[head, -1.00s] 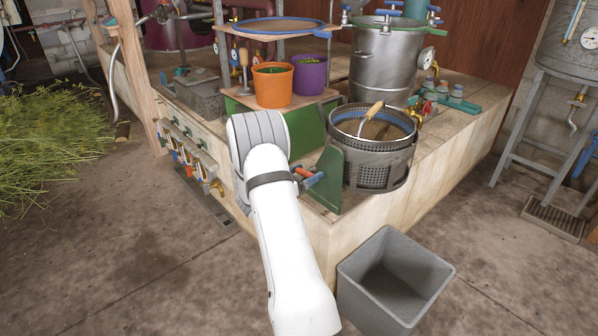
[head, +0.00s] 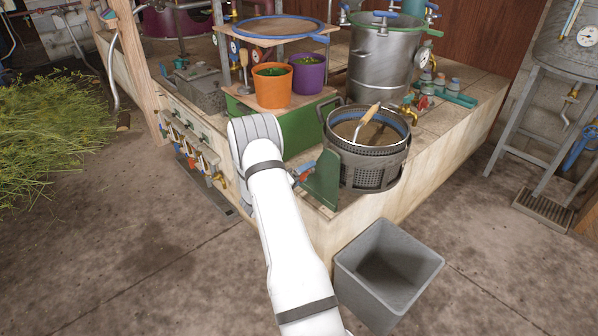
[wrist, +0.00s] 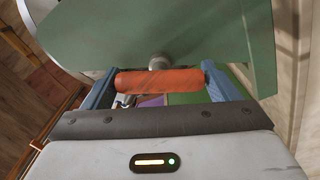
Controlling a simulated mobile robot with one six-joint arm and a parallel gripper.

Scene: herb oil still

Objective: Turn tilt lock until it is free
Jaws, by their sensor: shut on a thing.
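The tilt lock is an orange-red bar handle (wrist: 158,82) on a short metal shaft that comes out of a green plate. My gripper (head: 303,173) is at the left side of the green plate (head: 324,182), near the platform's front corner. In the wrist view its two blue fingers stand at the two ends of the handle and are shut on it. The green plate (wrist: 190,35) fills the upper wrist view, behind the handle. A perforated metal basket (head: 365,172) with a wooden-handled tool in it sits just right of the plate. My arm hides part of the platform front.
A grey open bin (head: 350,262) stands on the floor below the corner. An orange bucket (head: 273,92) and a purple bucket (head: 308,76) stand behind my gripper. A steel pot (head: 385,70) is behind the basket. The floor at left front is clear.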

